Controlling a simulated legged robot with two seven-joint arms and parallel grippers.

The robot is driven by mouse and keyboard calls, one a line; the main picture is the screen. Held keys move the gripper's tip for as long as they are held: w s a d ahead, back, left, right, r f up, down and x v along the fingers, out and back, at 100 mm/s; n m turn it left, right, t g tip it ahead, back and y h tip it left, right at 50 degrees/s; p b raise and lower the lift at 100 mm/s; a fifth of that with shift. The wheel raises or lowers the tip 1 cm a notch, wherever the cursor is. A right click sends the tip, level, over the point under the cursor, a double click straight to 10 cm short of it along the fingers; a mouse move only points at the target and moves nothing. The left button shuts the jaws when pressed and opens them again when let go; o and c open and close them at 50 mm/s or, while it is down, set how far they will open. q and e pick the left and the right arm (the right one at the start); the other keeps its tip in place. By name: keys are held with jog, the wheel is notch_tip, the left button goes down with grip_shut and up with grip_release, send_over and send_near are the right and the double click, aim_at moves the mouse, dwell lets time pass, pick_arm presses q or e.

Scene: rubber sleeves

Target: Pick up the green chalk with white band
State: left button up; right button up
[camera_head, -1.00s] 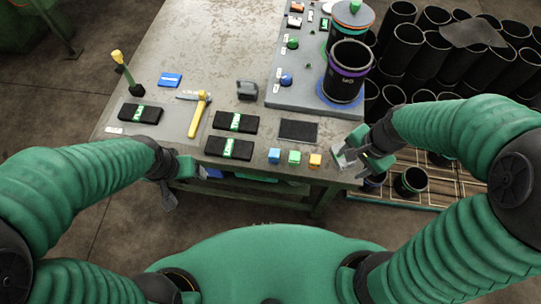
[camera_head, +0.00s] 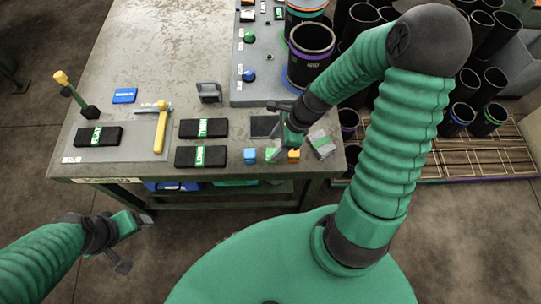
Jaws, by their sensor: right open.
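A small green block (camera_head: 271,154), which looks like the green chalk, sits near the table's front edge between a blue block (camera_head: 249,155) and an orange block (camera_head: 294,155). Its white band is too small to make out. My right gripper (camera_head: 279,128) is open and empty, just above and behind the green block, partly over the dark pad. Its lower finger hangs close to the green block; I cannot tell whether they touch. My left gripper (camera_head: 138,243) is open and empty, in front of the table, away from the blocks.
Black cases (camera_head: 201,157), a yellow-handled hammer (camera_head: 161,130) and a blue card (camera_head: 125,96) lie to the left. A black canister (camera_head: 311,57) stands behind on a grey board. Black sleeves crowd the right.

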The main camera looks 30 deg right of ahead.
aim_at(272, 152)
jog(key=x, duration=0.5)
jog(key=shift+s+d+f+b, duration=0.2)
jog(key=shift+d+b, duration=0.1)
jog(key=shift+b, duration=0.05)
jog(key=shift+w+f, duration=0.2)
jog(key=shift+f, duration=0.15)
jog(key=shift+a+r, duration=0.1)
grip_shut()
